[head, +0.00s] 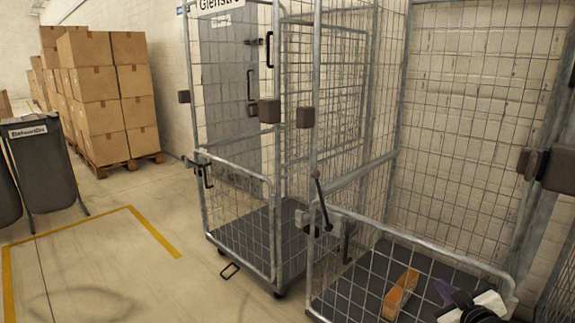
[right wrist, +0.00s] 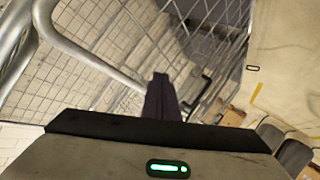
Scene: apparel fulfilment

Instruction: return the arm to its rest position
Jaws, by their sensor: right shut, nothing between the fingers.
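My right gripper (head: 443,289) shows at the bottom right of the head view, over the front bars of the right roll cage (head: 330,262). Its dark purple fingers are together and empty. They also show shut in the right wrist view (right wrist: 160,92), pointing toward the cage's mesh and bars. Most of the right arm is cut off by the frame edge. My left gripper is not in view.
An orange-brown box (head: 400,294) lies on the right cage's floor. Another roll cage (head: 240,232) stands to its left. Stacked cartons (head: 100,100) on a pallet and a grey bin (head: 45,172) stand at the left. Open floor (head: 100,265) lies front left.

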